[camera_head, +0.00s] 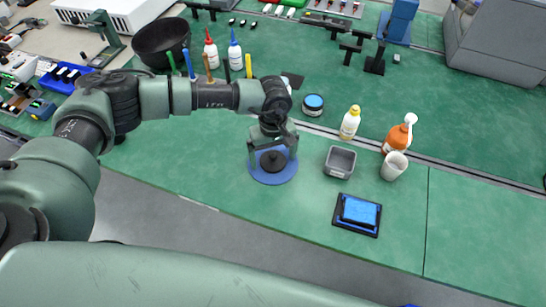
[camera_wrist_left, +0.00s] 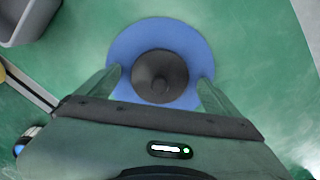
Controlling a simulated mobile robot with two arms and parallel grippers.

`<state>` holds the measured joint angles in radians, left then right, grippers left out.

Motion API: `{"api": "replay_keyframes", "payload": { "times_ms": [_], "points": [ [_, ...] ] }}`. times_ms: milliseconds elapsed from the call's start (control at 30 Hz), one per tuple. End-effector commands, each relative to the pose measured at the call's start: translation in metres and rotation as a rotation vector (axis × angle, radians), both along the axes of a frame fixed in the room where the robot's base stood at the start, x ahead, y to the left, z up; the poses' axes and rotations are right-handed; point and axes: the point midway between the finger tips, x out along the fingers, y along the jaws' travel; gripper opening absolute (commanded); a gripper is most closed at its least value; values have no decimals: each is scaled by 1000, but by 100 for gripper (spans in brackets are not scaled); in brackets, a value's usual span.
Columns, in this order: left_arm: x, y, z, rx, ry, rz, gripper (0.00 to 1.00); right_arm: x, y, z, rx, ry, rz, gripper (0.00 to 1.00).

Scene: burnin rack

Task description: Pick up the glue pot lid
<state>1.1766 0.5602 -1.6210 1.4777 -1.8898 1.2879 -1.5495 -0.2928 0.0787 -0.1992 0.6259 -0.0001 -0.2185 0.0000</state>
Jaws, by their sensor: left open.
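The glue pot lid seems to be the dark round piece with a central knob (camera_head: 273,161), on a blue round base (camera_head: 272,179) on the green bench. In the left wrist view the dark lid (camera_wrist_left: 160,76) sits in the middle of the blue disc (camera_wrist_left: 160,30). My left gripper (camera_head: 272,158) is above it, pointing down. Its open fingers (camera_wrist_left: 159,88) lie on either side of the dark lid, with gaps between, over the blue disc. I cannot tell the exact height of the fingertips. My right gripper is not in view.
To the right stand a grey bin (camera_head: 340,162), a white cup (camera_head: 394,166), an orange bottle (camera_head: 398,136) and a cream bottle (camera_head: 350,122). A blue-topped jar (camera_head: 313,105) stands behind. A blue pad in a black tray (camera_head: 358,214) lies near the front edge. Bench front left is clear.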

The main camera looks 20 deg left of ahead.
Motion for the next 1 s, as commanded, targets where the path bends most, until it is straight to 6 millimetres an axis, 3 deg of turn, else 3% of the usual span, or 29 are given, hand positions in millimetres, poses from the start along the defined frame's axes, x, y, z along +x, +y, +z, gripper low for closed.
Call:
{"api": "replay_keyframes", "payload": {
  "times_ms": [133,300,367,767,1000],
  "points": [
    [0,0,0,0,0,0,91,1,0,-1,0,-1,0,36],
    [0,0,0,0,0,0,44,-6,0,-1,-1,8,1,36],
    [0,0,0,0,0,0,30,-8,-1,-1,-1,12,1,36],
    [1,0,8,0,-1,1,30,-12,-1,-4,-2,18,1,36],
    [2,0,45,-3,-5,0,30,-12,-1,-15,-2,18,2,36]
  ]
}}
